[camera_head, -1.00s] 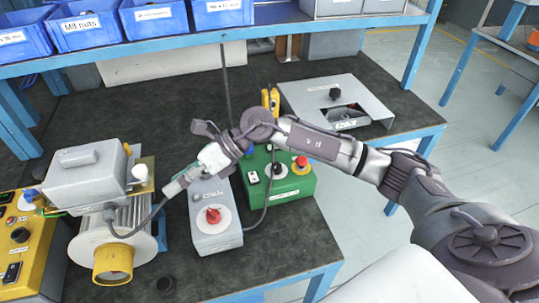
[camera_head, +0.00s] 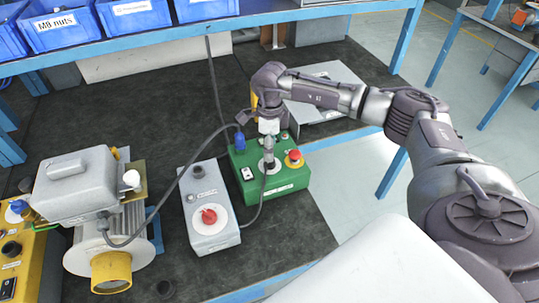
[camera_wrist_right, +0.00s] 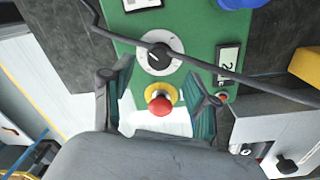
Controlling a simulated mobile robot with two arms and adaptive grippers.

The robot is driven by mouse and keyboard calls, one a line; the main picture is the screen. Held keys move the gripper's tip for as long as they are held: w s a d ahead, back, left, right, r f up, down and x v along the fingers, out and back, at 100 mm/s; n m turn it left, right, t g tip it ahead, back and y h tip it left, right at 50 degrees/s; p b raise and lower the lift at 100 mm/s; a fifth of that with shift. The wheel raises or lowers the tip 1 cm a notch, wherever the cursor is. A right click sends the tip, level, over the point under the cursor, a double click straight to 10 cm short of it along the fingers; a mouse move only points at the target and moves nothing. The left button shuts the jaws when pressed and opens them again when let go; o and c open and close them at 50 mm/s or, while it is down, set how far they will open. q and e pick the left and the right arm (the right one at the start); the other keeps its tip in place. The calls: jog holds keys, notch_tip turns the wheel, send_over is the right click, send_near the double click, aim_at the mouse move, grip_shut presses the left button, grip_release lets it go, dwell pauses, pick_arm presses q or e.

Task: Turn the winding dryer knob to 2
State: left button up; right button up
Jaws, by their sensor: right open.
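A grey control box (camera_head: 212,238) with a red knob (camera_head: 209,216) on a white dial stands on the bench. To its right is a green box (camera_head: 280,181) with a red mushroom button (camera_head: 294,158). In the right wrist view, the green box carries a black knob (camera_wrist_right: 159,54) on a white dial, with the red button (camera_wrist_right: 160,104) nearer the camera. My right gripper (camera_head: 267,158) is over the green box. In the wrist view its open fingers (camera_wrist_right: 160,78) stand apart with nothing held. I cannot read which knob is the winding dryer's. My left gripper is out of view.
A motor with a grey housing (camera_head: 78,182) and a yellow box (camera_head: 32,262) are at the left. A dark cable (camera_head: 160,205) runs between motor and green box. A shelf with blue bins (camera_head: 60,28) spans the back.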

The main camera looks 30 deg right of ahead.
notch_tip(320, 180, down, 5)
jog(key=shift+r+p, duration=0.1)
jog(key=shift+p, duration=0.25)
jog(key=shift+a, duration=0.1)
grip_shut()
